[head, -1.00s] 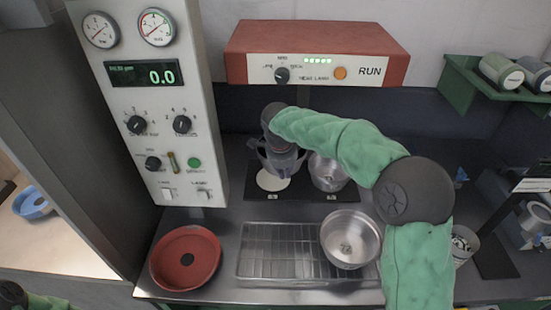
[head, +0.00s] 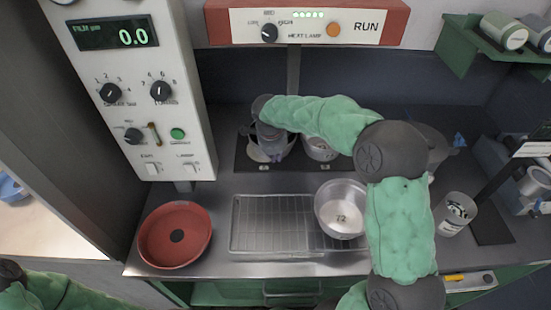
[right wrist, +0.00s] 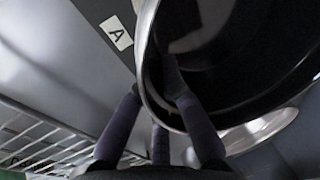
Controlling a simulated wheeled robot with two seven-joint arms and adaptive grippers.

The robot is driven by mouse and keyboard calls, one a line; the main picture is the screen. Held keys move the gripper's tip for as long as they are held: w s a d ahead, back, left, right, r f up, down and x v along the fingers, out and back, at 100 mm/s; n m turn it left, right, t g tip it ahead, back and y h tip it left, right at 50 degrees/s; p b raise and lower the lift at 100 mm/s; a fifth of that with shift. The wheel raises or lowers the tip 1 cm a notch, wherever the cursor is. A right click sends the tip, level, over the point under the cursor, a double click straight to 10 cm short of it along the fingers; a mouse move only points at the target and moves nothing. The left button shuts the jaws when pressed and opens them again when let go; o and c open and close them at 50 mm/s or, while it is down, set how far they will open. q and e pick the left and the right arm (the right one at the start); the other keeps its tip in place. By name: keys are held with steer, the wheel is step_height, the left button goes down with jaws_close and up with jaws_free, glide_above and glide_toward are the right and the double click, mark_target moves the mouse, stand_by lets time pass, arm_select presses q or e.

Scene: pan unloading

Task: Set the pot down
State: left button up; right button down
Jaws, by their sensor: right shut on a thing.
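My right gripper (head: 270,142) is over the left part of a black plate (head: 293,163) at the back of the counter. It is shut on a pot, which shows large in the right wrist view (right wrist: 235,50) with a dark inside and a bright metal rim between the fingers (right wrist: 160,110). In the head view the gripper hides most of this pot. A pale round shape (head: 260,156) shows under the fingers. I cannot tell whether the pot touches the plate. An "A" label (right wrist: 116,33) lies beside the pot.
Another metal pot (head: 319,150) stands close by on the plate's right part. In front are a wire rack (head: 268,225) with a metal bowl (head: 341,210) on its right end, and a red round pan (head: 172,237). A control panel (head: 135,100) stands left; a heat lamp (head: 310,25) hangs above.

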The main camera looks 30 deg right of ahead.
steer(key=shift+f, duration=0.2)
steer(key=c, duration=1.8)
jaws_free()
steer(key=shift+f, duration=0.1)
steer(key=shift+c, duration=0.2)
steer(key=o, duration=0.4)
steer(key=shift+o, duration=0.2)
steer(key=shift+r, duration=0.2)
steer(key=p+v, duration=0.3)
steer(key=v, duration=0.9)
